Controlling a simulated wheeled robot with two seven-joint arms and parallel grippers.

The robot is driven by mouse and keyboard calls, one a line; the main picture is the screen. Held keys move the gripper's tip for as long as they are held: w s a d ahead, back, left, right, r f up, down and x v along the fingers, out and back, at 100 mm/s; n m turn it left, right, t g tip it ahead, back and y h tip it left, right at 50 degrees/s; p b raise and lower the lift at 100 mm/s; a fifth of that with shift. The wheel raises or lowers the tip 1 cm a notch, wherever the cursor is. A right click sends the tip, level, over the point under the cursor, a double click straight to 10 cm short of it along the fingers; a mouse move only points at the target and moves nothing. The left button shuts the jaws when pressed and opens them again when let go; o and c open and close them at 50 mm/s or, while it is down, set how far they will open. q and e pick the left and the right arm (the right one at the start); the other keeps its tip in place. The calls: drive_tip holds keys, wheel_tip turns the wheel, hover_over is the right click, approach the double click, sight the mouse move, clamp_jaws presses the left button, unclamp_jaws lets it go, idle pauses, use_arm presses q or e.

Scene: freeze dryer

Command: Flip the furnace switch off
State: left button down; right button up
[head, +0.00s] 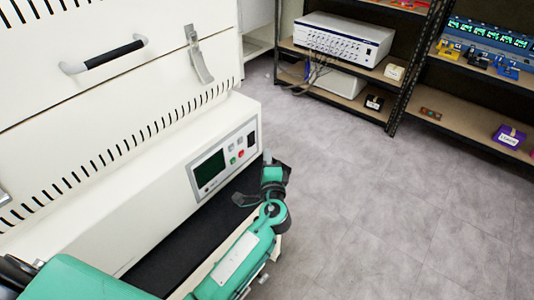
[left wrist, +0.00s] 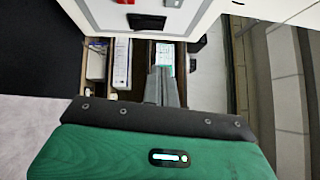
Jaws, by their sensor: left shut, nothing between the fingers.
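The white furnace (head: 110,225) fills the left of the head view. Its grey control panel has a dark screen (head: 209,170), a red button (head: 241,153) and a black switch (head: 251,138) at the right end. The switch also shows at the top of the left wrist view (left wrist: 147,22); its on or off position is too small to tell. My left gripper (head: 267,157) is just right of the panel's right end. In the left wrist view its fingers (left wrist: 164,72) are shut and empty, pointing toward the panel, apart from the switch. My right gripper is not in view.
The furnace door has a black-gripped handle (head: 103,54) and a metal latch (head: 198,55). Shelves with a white instrument (head: 343,40) and a purple box (head: 508,136) stand at the back right. The grey floor (head: 400,190) between is clear.

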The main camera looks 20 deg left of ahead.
use_arm(q)
drive_tip(key=shift+r+b+v, duration=0.25)
drive_tip(key=shift+b+v, duration=0.4)
drive_tip(key=shift+v, duration=2.6)
wheel_tip(320, 180, down, 19)
drive_tip(key=g+h, duration=0.4)
drive_tip(key=s+f+n+g+h, duration=0.15)
drive_tip(key=s+f, duration=0.25)
drive_tip(key=f, duration=0.4)
drive_tip(key=s+f+g, duration=0.2)
drive_tip(key=s+f, duration=0.2)
drive_tip(key=f, duration=0.3)
drive_tip(key=s+f+n+g+h, duration=0.1)
drive_tip(key=s+f+g, duration=0.1)
drive_tip(key=s+f, duration=0.45)
drive_tip(key=s+a+f+n+g, duration=0.2)
drive_tip(key=s+f, duration=0.5)
drive_tip(key=s, duration=0.4)
drive_tip(key=s+a+f+n+g+h+p, duration=0.1)
drive_tip(key=s+a+f+n+g, duration=0.1)
drive_tip(key=s+a+f+n, duration=0.2)
drive_tip(key=s+a+f+n+g, duration=0.2)
drive_tip(key=s+f, duration=0.8)
drive_tip(key=s, duration=0.9)
drive_tip(key=shift+s+a+f+n+g, duration=0.25)
drive_tip(key=shift+s+a+n+g, duration=0.1)
drive_tip(key=shift+a+n, duration=0.3)
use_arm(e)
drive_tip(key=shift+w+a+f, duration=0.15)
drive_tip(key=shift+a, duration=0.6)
